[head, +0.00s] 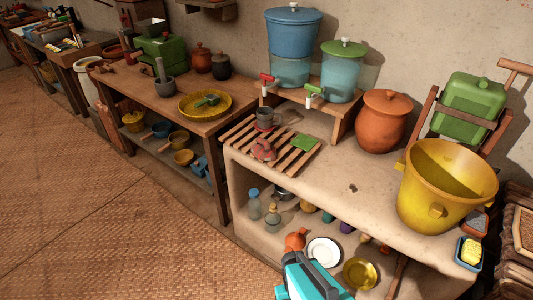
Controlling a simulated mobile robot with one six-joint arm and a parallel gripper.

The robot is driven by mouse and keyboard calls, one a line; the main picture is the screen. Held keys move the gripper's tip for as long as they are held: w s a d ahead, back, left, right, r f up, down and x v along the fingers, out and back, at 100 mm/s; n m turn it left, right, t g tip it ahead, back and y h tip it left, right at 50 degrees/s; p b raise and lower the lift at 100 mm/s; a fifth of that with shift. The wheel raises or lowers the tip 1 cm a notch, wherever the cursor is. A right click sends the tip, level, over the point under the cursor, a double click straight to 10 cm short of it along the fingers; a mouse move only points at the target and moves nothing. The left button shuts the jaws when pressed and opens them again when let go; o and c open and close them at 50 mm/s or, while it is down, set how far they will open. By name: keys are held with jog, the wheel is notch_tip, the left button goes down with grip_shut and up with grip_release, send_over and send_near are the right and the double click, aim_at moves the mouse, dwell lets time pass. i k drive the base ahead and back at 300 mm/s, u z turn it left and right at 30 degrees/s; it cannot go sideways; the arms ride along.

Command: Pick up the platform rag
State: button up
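A crumpled reddish-pink cloth (263,150), which looks like the rag, lies on the wooden slatted rack (238,139) on top of the mud platform (322,178). A flat green piece (304,143), a cloth or a scrubber, lies on the same rack to its right. I cannot tell for certain which one is the platform rag. A teal and grey part of my arm shows at the bottom edge, in front of the platform's lower opening. My gripper's fingers do not show.
A small pot (264,118) stands behind the cloth. A clay pot (383,120) and yellow bucket (447,190) stand to the right. The platform's front middle is mostly clear.

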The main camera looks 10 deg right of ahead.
aim_at(264, 151)
jog(key=u, duration=0.45)
jog(key=k, duration=1.35)
jog(key=u, duration=0.8)
jog(key=i, duration=1.55)
jog(key=u, duration=0.65)
